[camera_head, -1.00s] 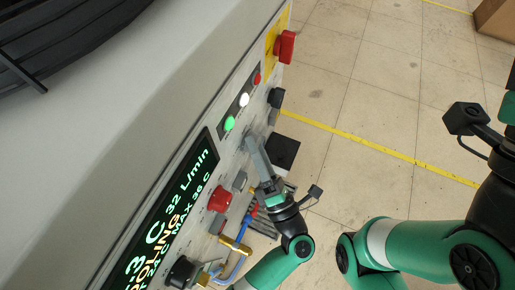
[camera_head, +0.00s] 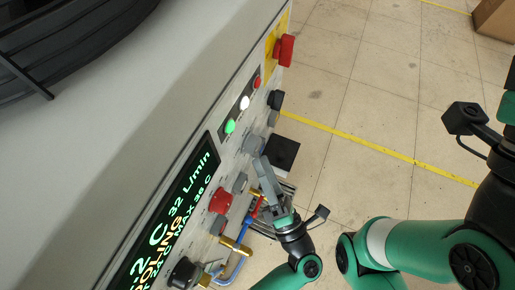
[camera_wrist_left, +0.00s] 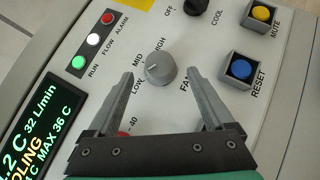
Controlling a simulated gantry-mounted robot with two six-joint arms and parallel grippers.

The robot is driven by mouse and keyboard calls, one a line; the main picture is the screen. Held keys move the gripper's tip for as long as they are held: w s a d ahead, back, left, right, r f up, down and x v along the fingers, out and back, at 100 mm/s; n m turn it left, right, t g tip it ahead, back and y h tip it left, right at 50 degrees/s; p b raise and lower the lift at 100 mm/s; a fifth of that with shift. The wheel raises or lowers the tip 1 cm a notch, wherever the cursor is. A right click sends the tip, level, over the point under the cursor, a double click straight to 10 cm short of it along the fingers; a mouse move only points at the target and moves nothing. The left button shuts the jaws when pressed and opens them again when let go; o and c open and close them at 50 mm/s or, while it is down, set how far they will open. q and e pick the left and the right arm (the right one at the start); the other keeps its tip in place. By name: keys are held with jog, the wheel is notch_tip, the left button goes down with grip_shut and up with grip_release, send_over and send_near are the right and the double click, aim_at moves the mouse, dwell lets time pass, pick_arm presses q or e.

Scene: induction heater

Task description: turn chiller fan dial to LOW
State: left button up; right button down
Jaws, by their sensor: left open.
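The chiller fan dial (camera_wrist_left: 161,68) is a round grey knob on the pale panel, with LOW, MID and HIGH printed around its left side. A faint pale mark on its left edge seems to face the MID and LOW side; I cannot tell exactly where. The dial also shows in the head view (camera_head: 254,145). My left gripper (camera_wrist_left: 160,84) is open, its two grey fingers apart on either side of the dial in the wrist view. In the head view my left gripper (camera_head: 264,162) sits just off the dial, apparently not touching. My right gripper is out of view.
A black OFF/COOL knob (camera_wrist_left: 196,6), a blue RESET button (camera_wrist_left: 240,69) and a yellow MUTE button (camera_wrist_left: 262,13) are nearby. Indicator lamps (camera_wrist_left: 93,40) and a display (camera_wrist_left: 34,118) lie left. Open floor lies right.

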pick_arm(q)
jog(key=v, duration=0.7)
